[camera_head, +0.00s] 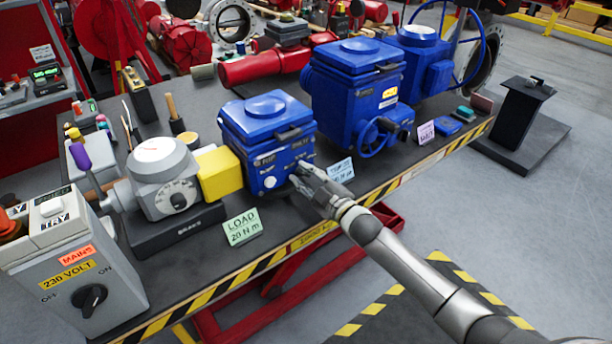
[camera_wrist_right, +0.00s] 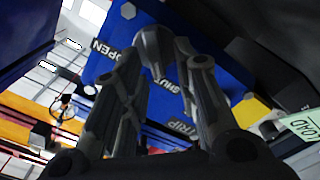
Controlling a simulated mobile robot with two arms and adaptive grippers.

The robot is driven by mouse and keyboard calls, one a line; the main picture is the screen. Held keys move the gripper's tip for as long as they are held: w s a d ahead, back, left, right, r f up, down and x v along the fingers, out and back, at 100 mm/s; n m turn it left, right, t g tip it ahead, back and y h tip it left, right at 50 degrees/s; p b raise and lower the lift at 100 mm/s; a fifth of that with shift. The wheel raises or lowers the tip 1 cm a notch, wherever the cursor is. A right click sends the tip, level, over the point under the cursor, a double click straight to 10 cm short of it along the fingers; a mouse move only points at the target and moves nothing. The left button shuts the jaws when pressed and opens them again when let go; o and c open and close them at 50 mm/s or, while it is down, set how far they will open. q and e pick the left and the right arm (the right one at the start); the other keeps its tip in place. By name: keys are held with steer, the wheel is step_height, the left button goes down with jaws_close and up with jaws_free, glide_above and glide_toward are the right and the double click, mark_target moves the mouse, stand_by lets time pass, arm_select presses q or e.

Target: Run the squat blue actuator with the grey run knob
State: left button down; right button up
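The squat blue actuator (camera_head: 265,125) stands on the bench, joined to a yellow block (camera_head: 219,174) on its left. My right gripper (camera_head: 303,174) is at its front face; the fingers hide the knob in the head view. In the right wrist view the grey run knob (camera_wrist_right: 154,48) sits between the fingertips of my right gripper (camera_wrist_right: 158,52), which look closed against both its sides. The labels OPEN, SHUT and TRIP show around it. A white button (camera_head: 270,183) is on the actuator's lower front. My left gripper is in neither view.
A grey dial unit (camera_head: 163,170) and a LOAD 20 N m card (camera_head: 242,227) stand to the left. A 230 VOLT mains box (camera_head: 80,275) is at front left. A taller blue actuator (camera_head: 350,95) with a handwheel stands close on the right.

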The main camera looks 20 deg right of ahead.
stand_by(0.3)
steer(key=v, duration=1.2)
steer(key=shift+r, duration=0.1)
steer(key=s+d+f+m+g+h, duration=0.2)
steer(key=f, duration=0.8)
steer(key=s+d+f+m+g+h, duration=0.1)
steer(key=s+d+f+m+h, duration=0.15)
steer(key=f, duration=0.65)
steer(key=s+d+f+m+g+h, duration=0.1)
steer(key=s+f+g, duration=0.1)
steer(key=s+f, duration=0.45)
steer(key=s+d+f+m+g, duration=0.1)
steer(key=s+f+m+g, duration=0.15)
steer(key=f, duration=0.75)
steer(key=s+a+f+m+g, duration=0.1)
steer(key=s+a+f+g, duration=0.1)
steer(key=s+f, duration=0.4)
steer(key=s+a+f+m+g, duration=0.1)
steer(key=s+f, duration=0.5)
steer(key=s, duration=1.1)
steer(key=s+a+f+g, duration=0.3)
steer(key=s+f+g, duration=0.2)
steer(key=s, duration=0.7)
steer(key=shift+f+m+h, duration=0.35)
steer(key=shift+f+m, duration=0.05)
steer(key=shift+f, duration=0.25)
